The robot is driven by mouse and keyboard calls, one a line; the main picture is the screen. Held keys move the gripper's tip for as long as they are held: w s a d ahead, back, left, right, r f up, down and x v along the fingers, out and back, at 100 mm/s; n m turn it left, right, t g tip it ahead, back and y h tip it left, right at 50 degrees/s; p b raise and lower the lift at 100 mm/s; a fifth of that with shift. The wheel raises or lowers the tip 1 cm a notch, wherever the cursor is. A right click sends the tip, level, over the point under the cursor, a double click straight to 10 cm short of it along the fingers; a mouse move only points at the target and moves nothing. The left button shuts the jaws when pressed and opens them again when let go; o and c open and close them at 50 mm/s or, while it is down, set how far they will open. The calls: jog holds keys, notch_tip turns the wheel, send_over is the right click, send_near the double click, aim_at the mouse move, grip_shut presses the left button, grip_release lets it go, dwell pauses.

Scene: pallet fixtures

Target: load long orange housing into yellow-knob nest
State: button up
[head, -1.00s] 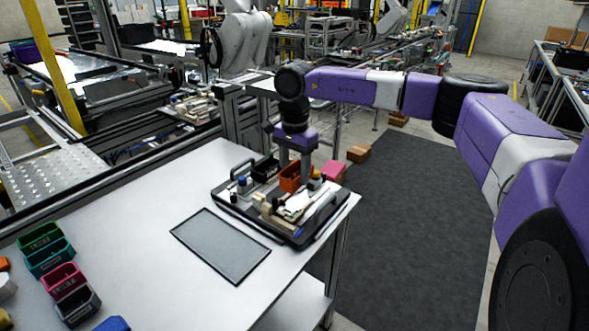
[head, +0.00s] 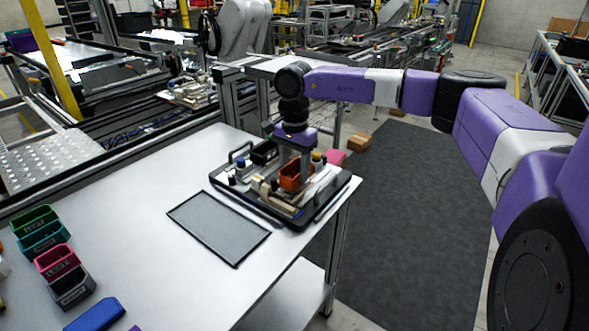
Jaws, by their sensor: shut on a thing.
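The orange housing (head: 291,179) is an open-topped box over the right-hand part of the black pallet (head: 230,197). My gripper (head: 297,171) points down from above and is shut on it. I cannot tell whether the housing touches the pallet or hangs just above it. A yellow knob (head: 316,157) shows just right of my gripper, at the far side of the pallet. A blue knob (head: 240,163) stands on the left part. The nest floor under the housing is hidden by the housing and the gripper.
A black housing (head: 264,154) sits at the pallet's back. A grey framed mat (head: 218,229) lies in front. The table (head: 150,260) between is clear.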

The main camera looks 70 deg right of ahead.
jog(key=shift+f+b, duration=0.65)
jog(key=shift+f, duration=0.3)
jog(key=o, duration=1.6)
jog(key=shift+c, duration=0.2)
notch_tip(320, 180, up, 8)
jog(key=shift+f, duration=0.1)
